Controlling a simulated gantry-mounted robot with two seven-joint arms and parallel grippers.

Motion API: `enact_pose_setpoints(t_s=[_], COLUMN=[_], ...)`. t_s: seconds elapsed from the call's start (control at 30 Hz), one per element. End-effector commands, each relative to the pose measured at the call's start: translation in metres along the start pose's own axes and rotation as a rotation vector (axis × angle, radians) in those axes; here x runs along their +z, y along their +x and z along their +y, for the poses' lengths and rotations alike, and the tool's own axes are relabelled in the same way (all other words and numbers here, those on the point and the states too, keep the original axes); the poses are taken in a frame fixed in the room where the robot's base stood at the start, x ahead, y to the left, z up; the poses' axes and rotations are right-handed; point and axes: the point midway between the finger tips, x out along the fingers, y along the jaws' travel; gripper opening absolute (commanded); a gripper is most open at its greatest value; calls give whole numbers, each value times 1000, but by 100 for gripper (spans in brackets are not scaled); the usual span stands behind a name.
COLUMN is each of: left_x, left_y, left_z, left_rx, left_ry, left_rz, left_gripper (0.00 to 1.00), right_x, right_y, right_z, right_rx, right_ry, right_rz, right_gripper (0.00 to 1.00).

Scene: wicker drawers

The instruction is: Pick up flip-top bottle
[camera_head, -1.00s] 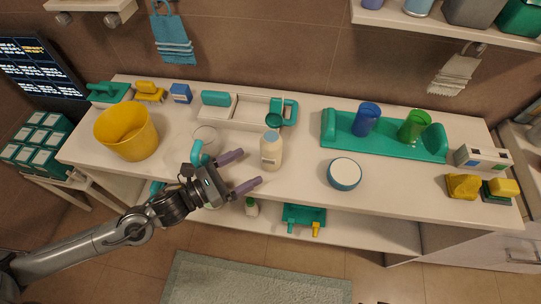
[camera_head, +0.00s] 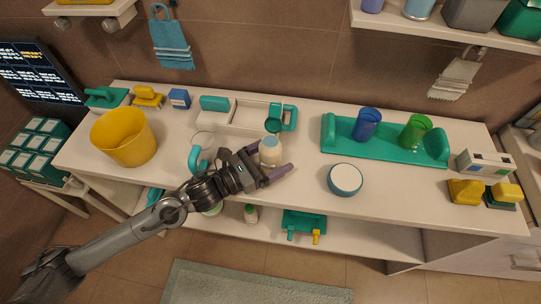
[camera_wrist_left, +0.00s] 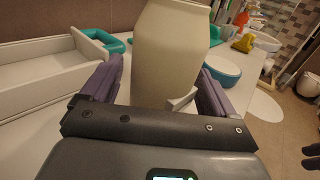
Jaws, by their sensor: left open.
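The flip-top bottle (camera_head: 270,149) is cream with a pale blue cap and stands upright on the white counter. In the left wrist view the bottle (camera_wrist_left: 170,55) fills the middle, its top cut off by the frame. My left gripper (camera_head: 275,164) is open, with its purple fingers on either side of the bottle.
A white tray (camera_head: 237,126) with teal items stands behind the bottle. A round blue-and-white container (camera_head: 345,179) is to its right. A teal rack (camera_head: 400,152) with blue and green cups stands further right. A yellow bucket (camera_head: 124,141) is at the left.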

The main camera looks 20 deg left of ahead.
Motion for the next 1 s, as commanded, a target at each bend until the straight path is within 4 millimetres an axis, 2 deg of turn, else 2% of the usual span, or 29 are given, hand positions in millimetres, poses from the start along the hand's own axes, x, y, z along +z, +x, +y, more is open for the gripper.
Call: enact_pose_setpoints(t_s=[0.13,0.4,0.47,0.87,1.0], left_x=[0,0,0,0,1], left_y=[12,14,14,14,14], left_z=[0,0,0,0,0], left_rx=[0,0,0,0,0], left_ry=[0,1,1,1,1], left_rz=[-1,1,1,1,-2], left_gripper=[88,88,81,19,19], right_x=[1,1,1,1,1], right_y=[2,2,2,2,2], right_z=[0,2,2,2,1], right_rx=[1,7,7,6,4], right_ry=[-1,-8,-9,-7,-5], right_rz=[0,-2,-2,-2,-2], right_gripper=[43,43,43,43,43])
